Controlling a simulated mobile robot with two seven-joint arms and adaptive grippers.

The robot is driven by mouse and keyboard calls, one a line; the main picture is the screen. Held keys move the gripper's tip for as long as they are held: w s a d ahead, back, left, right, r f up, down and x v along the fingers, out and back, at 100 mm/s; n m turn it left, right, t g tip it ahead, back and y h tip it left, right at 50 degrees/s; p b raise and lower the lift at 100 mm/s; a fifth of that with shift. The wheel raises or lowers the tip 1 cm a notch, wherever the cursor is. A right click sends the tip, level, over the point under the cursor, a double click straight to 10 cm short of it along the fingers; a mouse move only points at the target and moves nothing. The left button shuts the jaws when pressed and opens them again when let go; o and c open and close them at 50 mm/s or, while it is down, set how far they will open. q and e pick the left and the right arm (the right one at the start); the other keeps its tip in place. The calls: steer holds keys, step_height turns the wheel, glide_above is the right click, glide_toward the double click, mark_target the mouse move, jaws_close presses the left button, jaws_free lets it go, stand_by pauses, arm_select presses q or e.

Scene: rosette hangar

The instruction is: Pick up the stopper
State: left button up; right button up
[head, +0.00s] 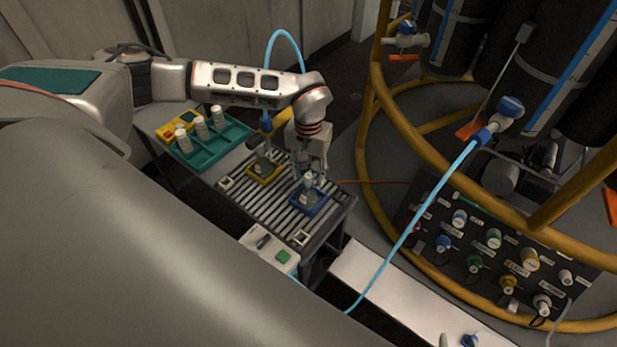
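A small pale stopper (309,178) appears to sit on top of a clear flask (309,193) in a blue square holder (300,210) on the slatted rack. The stopper is small, and I cannot make out its seating. My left gripper (310,172) points down just above and behind this flask. Its fingers look apart with nothing clearly held between them; whether they touch the stopper cannot be told. My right gripper is not in view.
A second flask (263,164) stands in a yellow holder beside it. A teal tray (222,144) with several white bottles lies at the left. A control box (268,249) is at the rack's front. Yellow rails (376,95) and a valve panel (490,255) stand right.

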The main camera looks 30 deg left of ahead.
arm_select(q)
steer(key=c, duration=0.9)
steer(key=shift+r, duration=0.15)
step_height(320, 180, up, 20)
steer(key=p, duration=0.1)
step_height(320, 180, up, 4)
steer(key=p, duration=0.5)
glide_above(309, 176)
steer(key=shift+a+r, duration=0.1)
steer(key=shift+r, duration=0.05)
stand_by(0.3)
